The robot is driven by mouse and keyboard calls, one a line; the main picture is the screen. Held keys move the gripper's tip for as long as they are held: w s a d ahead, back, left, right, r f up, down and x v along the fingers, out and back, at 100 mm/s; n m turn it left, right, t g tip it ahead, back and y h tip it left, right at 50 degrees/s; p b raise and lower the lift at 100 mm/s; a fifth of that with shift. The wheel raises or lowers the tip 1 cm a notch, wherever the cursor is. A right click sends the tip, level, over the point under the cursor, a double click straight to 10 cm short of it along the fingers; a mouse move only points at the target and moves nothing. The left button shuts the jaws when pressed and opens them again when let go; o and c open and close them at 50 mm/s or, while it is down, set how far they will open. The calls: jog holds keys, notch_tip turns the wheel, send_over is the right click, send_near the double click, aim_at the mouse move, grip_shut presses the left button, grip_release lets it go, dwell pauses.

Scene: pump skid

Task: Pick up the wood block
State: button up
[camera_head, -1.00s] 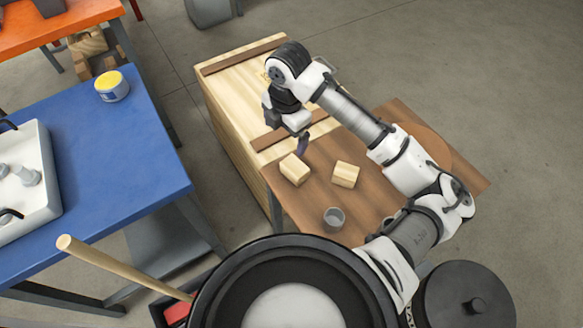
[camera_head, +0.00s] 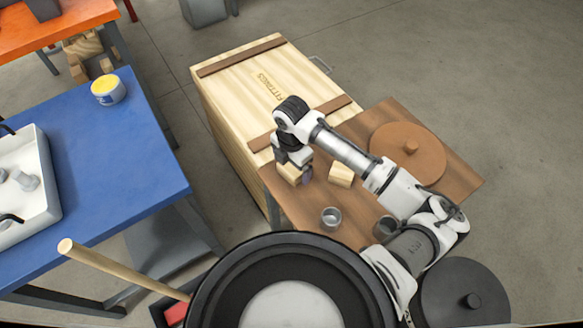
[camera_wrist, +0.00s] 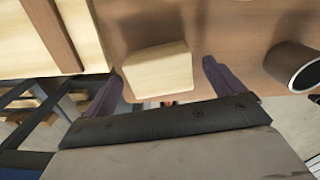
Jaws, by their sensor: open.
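Two pale wood blocks are on the brown table (camera_head: 458,190). The left wood block (camera_head: 289,173) is partly hidden by my gripper (camera_head: 299,178), which is right over it. The other wood block (camera_head: 340,174) sits a little to its right and is clear of the gripper. In the wrist view, one wood block (camera_wrist: 158,70) lies ahead of and between the two dark fingers of my gripper (camera_wrist: 160,82). The fingers are apart with gaps on both sides of the block, and I see no contact.
A metal cup (camera_head: 331,218) stands near the table's front edge and shows at right in the wrist view (camera_wrist: 294,66). A round brown lid with a knob (camera_head: 408,152) lies on the table. A large wooden crate (camera_head: 240,90) adjoins the table. A blue workbench (camera_head: 110,180) stands left.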

jog(key=shift+f, duration=0.75)
jog(key=c, duration=1.1)
jog(key=shift+o, duration=0.2)
jog(key=shift+r, duration=0.1)
